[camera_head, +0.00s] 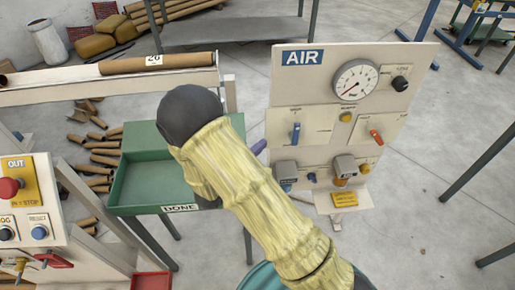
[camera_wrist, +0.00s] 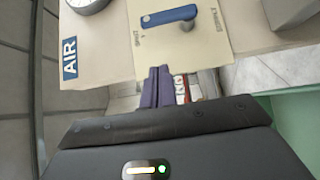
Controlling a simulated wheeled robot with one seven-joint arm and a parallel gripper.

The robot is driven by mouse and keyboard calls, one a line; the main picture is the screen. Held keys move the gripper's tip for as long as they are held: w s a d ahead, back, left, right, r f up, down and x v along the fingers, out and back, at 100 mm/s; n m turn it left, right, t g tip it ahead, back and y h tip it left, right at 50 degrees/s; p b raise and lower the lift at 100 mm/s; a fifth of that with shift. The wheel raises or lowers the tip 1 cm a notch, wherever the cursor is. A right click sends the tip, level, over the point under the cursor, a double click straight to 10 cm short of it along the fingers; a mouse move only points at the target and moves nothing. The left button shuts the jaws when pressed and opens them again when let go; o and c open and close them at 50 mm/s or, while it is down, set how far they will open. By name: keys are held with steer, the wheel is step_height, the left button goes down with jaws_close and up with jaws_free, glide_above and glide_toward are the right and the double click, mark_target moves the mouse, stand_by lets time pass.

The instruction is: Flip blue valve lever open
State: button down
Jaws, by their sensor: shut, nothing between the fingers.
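The blue valve lever (camera_head: 296,133) is on a cream plate at the left of the AIR panel (camera_head: 332,62). It stands upright along the panel there. In the wrist view the lever (camera_wrist: 168,17) lies crosswise near the top, with its grey pivot at its right end. Small labels beside it are too blurred to read surely. My gripper (camera_head: 259,146) has purple fingers, just left of the panel in the head view. In the wrist view my gripper (camera_wrist: 158,72) is shut and empty, its tips at the plate's lower edge in the picture, apart from the lever.
The panel also carries a pressure gauge (camera_head: 356,81), a red lever (camera_head: 376,137) right of the blue one, and several knobs below. A green DONE tray (camera_head: 125,190) stands at the left, partly behind my arm.

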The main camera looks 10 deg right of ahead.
mark_target(296, 135)
steer(key=w+d+p, duration=0.1)
steer(key=w+d, duration=0.3)
steer(key=d, duration=0.4)
steer(key=shift+w+d+p, duration=0.25)
steer(key=shift+w+p, duration=0.05)
steer(key=shift+w, duration=0.1)
steer(key=shift+r, duration=0.1)
